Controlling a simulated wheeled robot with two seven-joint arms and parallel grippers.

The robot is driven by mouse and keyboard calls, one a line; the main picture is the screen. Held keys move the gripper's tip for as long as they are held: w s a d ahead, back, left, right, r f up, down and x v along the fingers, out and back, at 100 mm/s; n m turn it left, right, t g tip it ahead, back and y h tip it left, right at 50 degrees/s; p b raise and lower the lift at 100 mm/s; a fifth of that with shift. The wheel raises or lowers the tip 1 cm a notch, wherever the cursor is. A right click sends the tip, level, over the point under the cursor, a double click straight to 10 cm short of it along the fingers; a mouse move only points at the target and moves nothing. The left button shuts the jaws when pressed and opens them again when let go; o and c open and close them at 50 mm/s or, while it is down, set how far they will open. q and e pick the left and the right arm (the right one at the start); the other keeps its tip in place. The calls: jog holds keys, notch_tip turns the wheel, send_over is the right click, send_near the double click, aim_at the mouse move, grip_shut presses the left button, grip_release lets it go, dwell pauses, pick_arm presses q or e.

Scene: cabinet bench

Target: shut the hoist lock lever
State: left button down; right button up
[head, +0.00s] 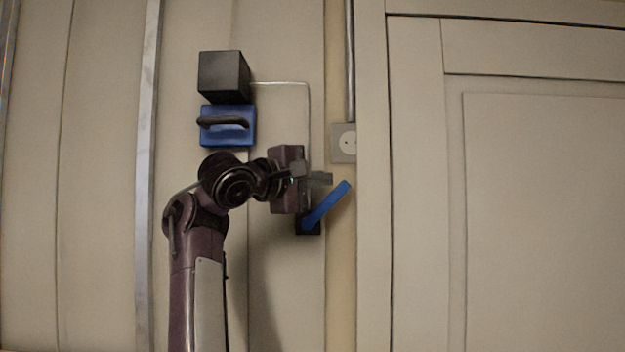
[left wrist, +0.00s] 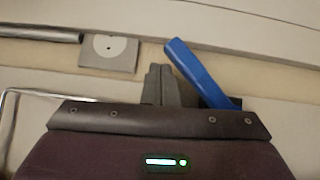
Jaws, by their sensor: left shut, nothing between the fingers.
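The blue lever (head: 328,203) is on a small dark base (head: 308,227) on the wall panel. It slants up and to the right from the base. In the left wrist view the lever (left wrist: 198,70) shows just right of my fingers, and its lower end is hidden behind my gripper. My left gripper (head: 326,178) is shut and empty, beside the upper part of the lever. Its closed fingers also show in the left wrist view (left wrist: 160,84). I cannot tell whether they touch the lever. My right gripper is in neither view.
A black box (head: 222,75) sits above a blue block with a dark handle (head: 228,126) on the wall. A thin pipe (head: 285,83) runs down toward the lever. A grey plate with a round face (head: 344,143) is above the lever. A panelled door (head: 540,210) is to the right.

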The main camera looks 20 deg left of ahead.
pick_arm(q)
jog(key=shift+d+f+m, duration=0.1)
jog(key=shift+d+m, duration=0.05)
jog(key=shift+m, duration=0.15)
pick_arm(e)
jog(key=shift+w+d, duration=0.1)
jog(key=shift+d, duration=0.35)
